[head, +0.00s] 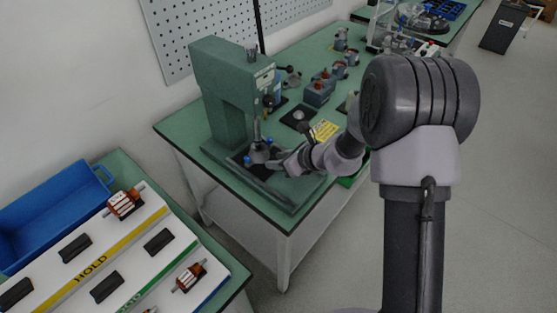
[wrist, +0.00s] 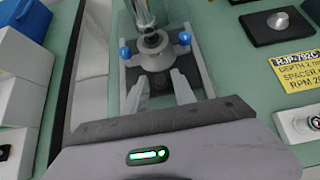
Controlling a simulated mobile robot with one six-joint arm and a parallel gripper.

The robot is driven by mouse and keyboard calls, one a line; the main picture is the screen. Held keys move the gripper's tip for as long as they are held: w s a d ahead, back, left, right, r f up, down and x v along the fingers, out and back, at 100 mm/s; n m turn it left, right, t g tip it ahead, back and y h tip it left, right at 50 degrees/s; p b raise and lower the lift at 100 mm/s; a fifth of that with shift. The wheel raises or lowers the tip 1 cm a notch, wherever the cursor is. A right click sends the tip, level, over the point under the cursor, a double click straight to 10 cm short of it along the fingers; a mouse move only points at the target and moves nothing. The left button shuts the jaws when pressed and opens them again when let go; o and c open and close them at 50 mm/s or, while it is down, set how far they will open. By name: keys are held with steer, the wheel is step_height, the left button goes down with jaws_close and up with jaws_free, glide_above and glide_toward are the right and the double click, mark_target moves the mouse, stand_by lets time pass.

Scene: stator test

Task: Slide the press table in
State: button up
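The green arbor press (head: 222,85) stands on the green workbench. In the head view my gripper (head: 281,163) reaches in from the right.
A yellow label (head: 326,130), a black pad (head: 299,117) and several grey-blue motor parts (head: 318,92) lie right of the press. A blue bin (head: 50,212) and a white HOLD tray (head: 135,242) are on the left bench. A pegboard (head: 205,35) hangs behind.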

steer(key=p+v, duration=0.2)
steer(key=v, duration=0.4)
stand_by(0.4)
